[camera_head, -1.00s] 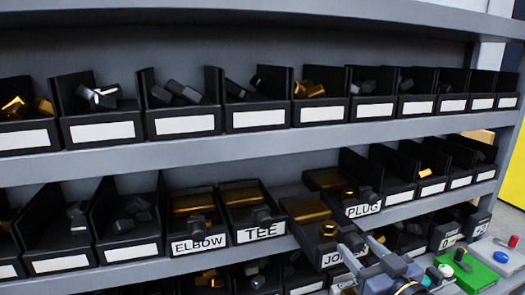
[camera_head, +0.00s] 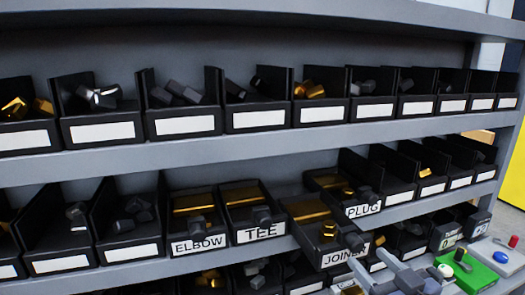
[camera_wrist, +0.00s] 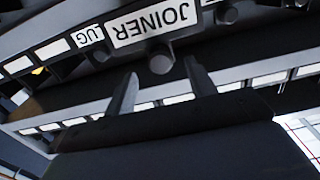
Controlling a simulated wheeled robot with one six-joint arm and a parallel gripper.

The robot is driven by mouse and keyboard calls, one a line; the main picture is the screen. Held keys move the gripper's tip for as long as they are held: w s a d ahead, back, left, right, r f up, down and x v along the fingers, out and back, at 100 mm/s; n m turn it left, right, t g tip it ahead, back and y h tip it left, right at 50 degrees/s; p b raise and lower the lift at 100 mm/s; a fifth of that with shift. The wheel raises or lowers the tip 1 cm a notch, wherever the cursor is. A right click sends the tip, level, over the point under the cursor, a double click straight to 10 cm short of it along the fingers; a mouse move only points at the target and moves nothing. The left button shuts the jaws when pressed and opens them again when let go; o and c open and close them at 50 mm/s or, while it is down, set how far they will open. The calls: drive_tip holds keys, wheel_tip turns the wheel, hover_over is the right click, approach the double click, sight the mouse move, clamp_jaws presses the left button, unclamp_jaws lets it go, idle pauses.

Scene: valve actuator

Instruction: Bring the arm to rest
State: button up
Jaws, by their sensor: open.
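My gripper (camera_head: 382,266) is at the lower right of the head view, in front of the lower part of the shelf and below the JOINER bin (camera_head: 330,240). Its two fingers are apart with nothing between them. In the wrist view my gripper (camera_wrist: 158,88) also shows open and empty, with the JOINER label (camera_wrist: 153,23) upside down beyond the fingertips. The JOINER bin is pulled forward from its row and holds a gold part. My arm's wrist shows at the bottom edge of the head view.
The ELBOW bin (camera_head: 200,243) and TEE bin (camera_head: 260,233) stand left of JOINER, the PLUG bin (camera_head: 362,210) behind it on the right. A green block (camera_head: 478,272) and small coloured items lie on a pale surface at right. Black bins fill the shelf rows.

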sight(345, 236)
drive_tip(key=x, duration=0.9)
drive_tip(key=shift+w+f+b, duration=0.15)
drive_tip(key=shift+w+b, duration=0.05)
drive_tip(key=shift+b, duration=0.2)
drive_tip(key=shift+w+a, duration=0.15)
drive_tip(key=shift+w, duration=0.35)
